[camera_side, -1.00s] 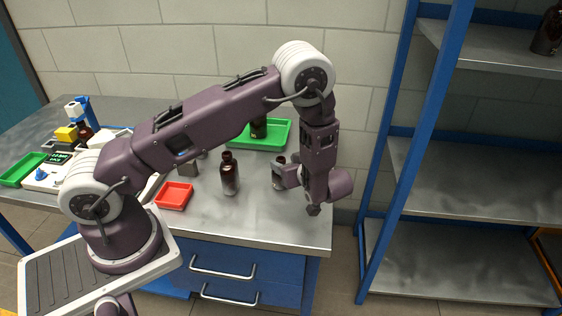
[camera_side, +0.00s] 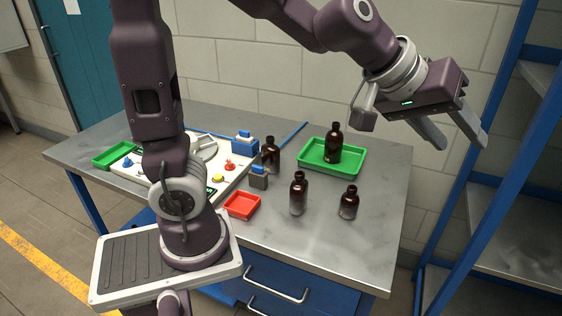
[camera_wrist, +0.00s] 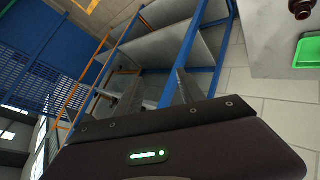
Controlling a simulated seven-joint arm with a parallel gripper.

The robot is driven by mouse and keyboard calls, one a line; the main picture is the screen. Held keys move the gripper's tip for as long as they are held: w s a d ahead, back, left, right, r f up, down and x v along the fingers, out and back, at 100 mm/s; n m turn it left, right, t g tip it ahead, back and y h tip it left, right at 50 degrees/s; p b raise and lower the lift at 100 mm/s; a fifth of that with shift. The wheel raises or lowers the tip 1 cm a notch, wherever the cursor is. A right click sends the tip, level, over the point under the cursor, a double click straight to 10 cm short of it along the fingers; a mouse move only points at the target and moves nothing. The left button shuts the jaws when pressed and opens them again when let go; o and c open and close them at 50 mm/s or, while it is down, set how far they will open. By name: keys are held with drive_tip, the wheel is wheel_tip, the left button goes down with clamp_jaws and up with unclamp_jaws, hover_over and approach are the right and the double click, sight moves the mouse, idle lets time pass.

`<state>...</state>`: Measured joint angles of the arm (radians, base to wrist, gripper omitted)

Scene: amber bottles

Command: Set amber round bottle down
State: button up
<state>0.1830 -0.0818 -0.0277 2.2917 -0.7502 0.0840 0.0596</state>
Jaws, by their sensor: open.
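Several amber bottles stand upright in the side view, and I cannot tell for certain which one the task means. A short, round-shouldered amber bottle (camera_side: 349,203) stands on the grey table at the right. A taller amber bottle (camera_side: 298,195) stands to its left. Another amber bottle (camera_side: 334,143) stands in the green tray (camera_side: 312,164), and one more (camera_side: 270,155) is farther left. My gripper (camera_side: 461,146) is open and empty, raised at the upper right, apart from all the bottles. Its grey fingers also show in the wrist view (camera_wrist: 157,92).
A red tray (camera_side: 242,205), a white board (camera_side: 220,168) with small coloured parts and a second green tray (camera_side: 113,155) are on the left. The table's front right is bare. A blue-framed shelf (camera_side: 500,190) stands to the right.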

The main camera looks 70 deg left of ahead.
drive_tip(key=s+a+f+m+g+y, duration=0.1)
drive_tip(key=s+a, duration=0.3)
drive_tip(key=s, duration=0.8)
drive_tip(key=s+a+f+m+g+y, duration=0.1)
drive_tip(key=s+a+f+m+g, duration=0.2)
drive_tip(key=s, duration=0.9)
drive_tip(key=shift+s+a+f+m+y, duration=0.3)
drive_tip(key=shift+a+f+m+y, duration=0.25)
drive_tip(key=shift+a, duration=0.25)
drive_tip(key=shift+r, duration=0.1)
